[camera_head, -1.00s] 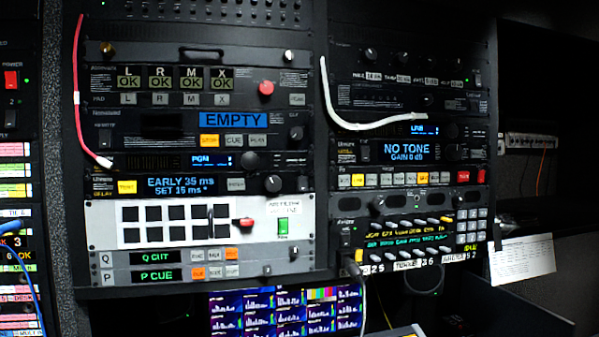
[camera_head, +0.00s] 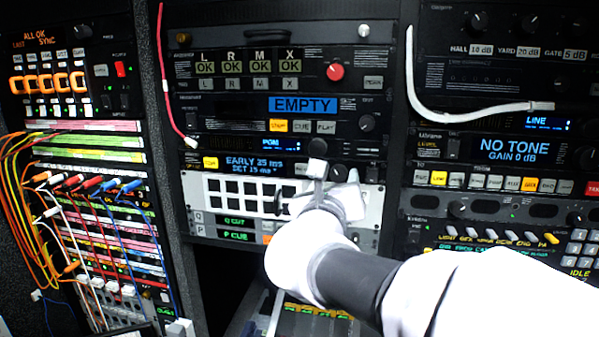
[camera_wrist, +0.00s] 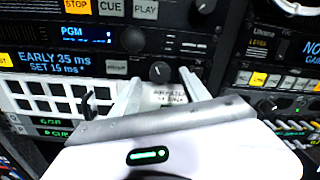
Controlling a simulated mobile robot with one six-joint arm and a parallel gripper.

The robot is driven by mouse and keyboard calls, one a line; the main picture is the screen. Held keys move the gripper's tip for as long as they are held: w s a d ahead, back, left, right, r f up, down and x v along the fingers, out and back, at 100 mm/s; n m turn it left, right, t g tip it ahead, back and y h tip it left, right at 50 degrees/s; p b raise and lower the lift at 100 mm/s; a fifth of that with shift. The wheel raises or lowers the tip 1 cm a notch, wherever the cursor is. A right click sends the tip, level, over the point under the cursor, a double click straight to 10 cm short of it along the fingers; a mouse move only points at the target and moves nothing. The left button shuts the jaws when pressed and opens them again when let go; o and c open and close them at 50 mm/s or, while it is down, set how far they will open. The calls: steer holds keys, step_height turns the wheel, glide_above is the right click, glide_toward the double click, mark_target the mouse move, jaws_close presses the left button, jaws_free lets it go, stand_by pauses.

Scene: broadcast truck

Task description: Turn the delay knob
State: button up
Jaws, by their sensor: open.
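The delay unit shows "EARLY 35 ms, SET 15 ms" on its blue-lettered display (camera_head: 254,169), which also shows in the wrist view (camera_wrist: 55,63). Its dark round knob (camera_wrist: 160,72) with a light pointer mark is at the right end of that unit. My gripper (camera_wrist: 159,76) is open, with one pale finger to each side of the knob in the picture. Whether the fingers reach around it or stop short of the panel I cannot tell. In the head view my gripper (camera_head: 336,172) covers most of the knob.
Above sits the PGM unit (camera_head: 280,145) with its own larger knob, close by. Below is a white panel (camera_head: 370,205) of black square buttons. A patch bay with hanging cables (camera_head: 85,190) stands left. A white cable (camera_head: 480,112) loops across the right rack.

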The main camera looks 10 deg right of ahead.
mark_target(338, 176)
steer(key=x, duration=0.2)
steer(key=shift+w, duration=0.3)
steer(key=shift+w+d, duration=0.25)
steer(key=shift+w, duration=0.1)
steer(key=shift+a, duration=0.1)
steer(key=shift+c, duration=0.6)
jaws_close()
steer(key=shift+m, duration=0.3)
